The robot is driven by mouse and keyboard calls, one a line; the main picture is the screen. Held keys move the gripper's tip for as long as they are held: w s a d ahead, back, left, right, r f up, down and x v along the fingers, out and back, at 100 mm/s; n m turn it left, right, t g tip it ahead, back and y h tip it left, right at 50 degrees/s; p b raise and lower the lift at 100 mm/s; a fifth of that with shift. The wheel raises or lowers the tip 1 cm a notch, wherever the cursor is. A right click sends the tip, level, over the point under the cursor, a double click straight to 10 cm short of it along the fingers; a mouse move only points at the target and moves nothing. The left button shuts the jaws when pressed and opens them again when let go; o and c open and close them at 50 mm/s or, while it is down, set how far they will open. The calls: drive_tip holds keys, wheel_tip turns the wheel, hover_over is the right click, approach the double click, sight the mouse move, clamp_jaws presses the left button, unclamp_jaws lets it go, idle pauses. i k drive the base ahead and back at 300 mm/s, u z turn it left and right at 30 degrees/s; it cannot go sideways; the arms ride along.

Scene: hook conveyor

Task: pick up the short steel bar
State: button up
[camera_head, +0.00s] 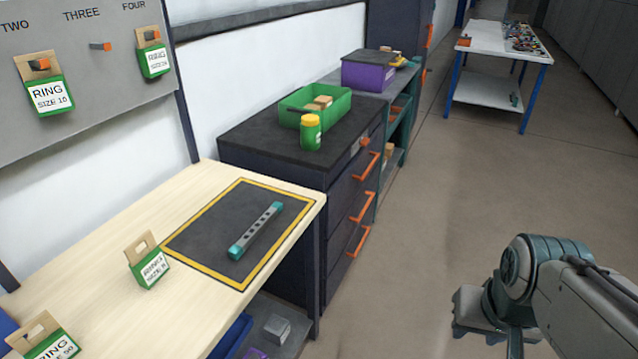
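The short steel bar (257,231) is grey with dark holes along it and teal ends. It lies flat on a black mat with a yellow border (197,230), on the light wooden workbench. It lies slantwise, its far end toward the right, and nothing touches it from above. My arm shows at the lower right, over the floor and well apart from the bar and the bench. My gripper's fingers do not show in this view.
Green-labelled tags (149,266) stand on the bench left of the mat; others hang on the grey hook board (95,75). A dark drawer cabinet (300,165) with orange handles bears a green bin (338,108) and a green jar (310,134).

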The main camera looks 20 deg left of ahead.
sight(237, 250)
drive_tip(key=u, duration=0.25)
drive_tip(key=i, duration=1)
drive_tip(key=u, duration=0.9)
drive_tip(key=i, duration=0.35)
drive_tip(key=u, duration=0.3)
